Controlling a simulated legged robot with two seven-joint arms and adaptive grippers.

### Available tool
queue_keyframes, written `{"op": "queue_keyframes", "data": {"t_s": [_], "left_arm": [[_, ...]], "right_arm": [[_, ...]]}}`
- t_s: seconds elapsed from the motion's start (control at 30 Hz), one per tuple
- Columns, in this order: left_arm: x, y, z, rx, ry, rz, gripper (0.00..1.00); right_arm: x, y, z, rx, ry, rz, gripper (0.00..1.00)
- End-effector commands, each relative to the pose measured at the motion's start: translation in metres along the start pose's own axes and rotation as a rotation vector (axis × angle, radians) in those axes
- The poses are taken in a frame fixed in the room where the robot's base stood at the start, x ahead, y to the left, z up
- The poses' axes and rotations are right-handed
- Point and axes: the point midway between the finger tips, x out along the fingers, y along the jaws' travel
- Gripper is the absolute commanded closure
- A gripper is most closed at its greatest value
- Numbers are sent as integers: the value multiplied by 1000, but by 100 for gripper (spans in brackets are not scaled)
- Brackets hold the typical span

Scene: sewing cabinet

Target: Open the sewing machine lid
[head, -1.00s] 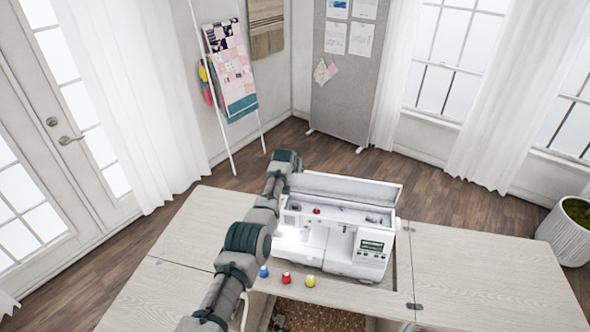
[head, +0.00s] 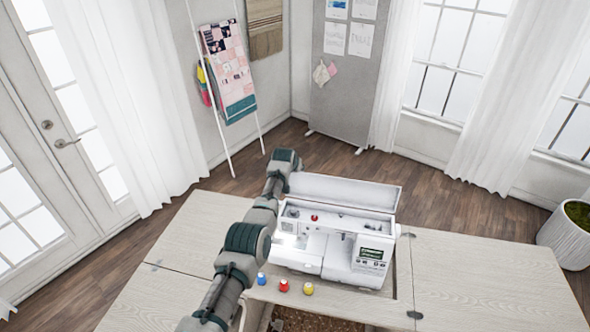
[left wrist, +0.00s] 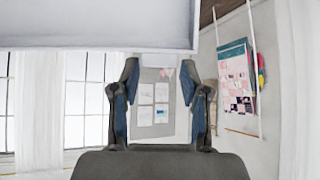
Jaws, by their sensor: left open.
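The white sewing machine (head: 340,250) stands in the cabinet opening. Its lid (head: 345,190) is raised along the back edge of the machine, and the top compartment shows open with a red spool (head: 314,218) inside. My left arm reaches along the machine's left side, with its end (head: 284,162) near the lid's upper left corner; the fingers cannot be made out there. In the left wrist view, my left gripper (left wrist: 158,70) is open with nothing between its fingers. A white panel, likely the lid (left wrist: 100,22), crosses the top of that view close to the fingers. My right gripper is not in view.
Blue (head: 261,279), red (head: 283,286) and yellow (head: 307,288) spools stand on the cabinet in front of the machine. The pale tabletop (head: 470,270) is clear on the right. A planter (head: 567,235) stands at the far right.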

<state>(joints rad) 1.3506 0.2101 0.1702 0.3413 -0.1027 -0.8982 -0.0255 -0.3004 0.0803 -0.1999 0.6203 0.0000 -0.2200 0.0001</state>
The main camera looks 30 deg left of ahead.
Motion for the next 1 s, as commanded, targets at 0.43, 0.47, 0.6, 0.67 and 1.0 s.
{"op": "queue_keyframes", "data": {"t_s": [0.43, 0.47, 0.6, 0.67, 1.0], "left_arm": [[0, 0, 3, 0, -8, 0, 33], [0, 0, 3, 0, -9, 0, 33], [-6, 0, 2, 0, -7, -2, 33], [-10, 0, 1, 0, -7, -2, 33], [-53, 0, 2, 0, -4, 0, 33]], "right_arm": [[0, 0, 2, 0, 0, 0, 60], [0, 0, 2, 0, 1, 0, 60], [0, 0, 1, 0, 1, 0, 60], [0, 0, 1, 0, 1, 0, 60], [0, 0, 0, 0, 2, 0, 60]]}}
